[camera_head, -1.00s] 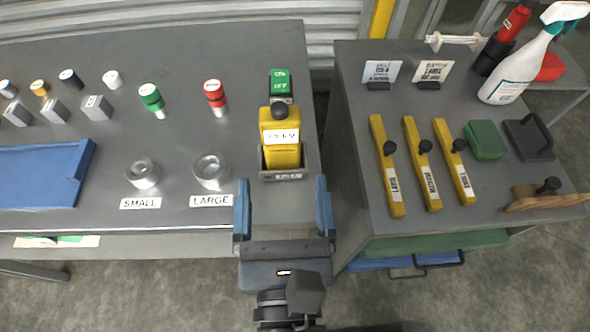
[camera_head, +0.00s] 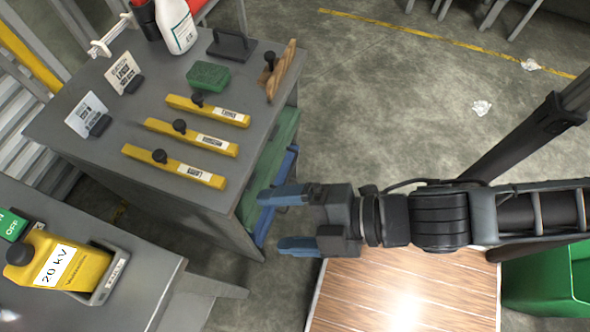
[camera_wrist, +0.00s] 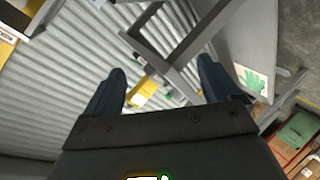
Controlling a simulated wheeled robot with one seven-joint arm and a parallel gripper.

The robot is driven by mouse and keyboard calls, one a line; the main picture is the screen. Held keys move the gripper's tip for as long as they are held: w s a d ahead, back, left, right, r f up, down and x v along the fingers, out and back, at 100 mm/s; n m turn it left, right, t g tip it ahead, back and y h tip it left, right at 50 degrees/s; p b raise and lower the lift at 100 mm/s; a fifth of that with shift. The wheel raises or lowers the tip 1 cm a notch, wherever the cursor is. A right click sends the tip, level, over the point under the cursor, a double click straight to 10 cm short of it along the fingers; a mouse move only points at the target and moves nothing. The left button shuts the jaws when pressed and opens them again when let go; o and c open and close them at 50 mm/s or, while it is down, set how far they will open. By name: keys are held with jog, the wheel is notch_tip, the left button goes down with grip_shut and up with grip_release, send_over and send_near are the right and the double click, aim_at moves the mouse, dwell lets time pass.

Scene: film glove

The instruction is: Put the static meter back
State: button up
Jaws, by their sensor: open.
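The static meter (camera_head: 75,262) is yellow with a black knob and a white "20 kV" label. It sits in a grey holder (camera_head: 116,277) on the bench at the lower left of the head view. My gripper (camera_head: 284,220) is open and empty, well to the right of the meter and over the gap beside the tool table. In the wrist view my open fingers (camera_wrist: 160,85) have nothing between them. The meter cannot be made out for certain in the wrist view.
A grey table (camera_head: 200,60) carries three yellow bars (camera_head: 190,137), a green block (camera_head: 208,75), a spray bottle (camera_head: 178,25) and small sign cards. A green on/off block (camera_head: 12,224) stands next to the meter. A wooden-topped surface (camera_head: 400,290) lies below my arm; open floor is beyond.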

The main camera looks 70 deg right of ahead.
jog(key=s+d+r+m+t+h, duration=0.1)
jog(key=s+d+r+m, duration=0.4)
jog(key=m, duration=0.9)
jog(key=shift+s+d+r+t+h, duration=0.15)
jog(key=shift+s+r+t+h, duration=0.25)
jog(key=shift+s+r+h, duration=0.45)
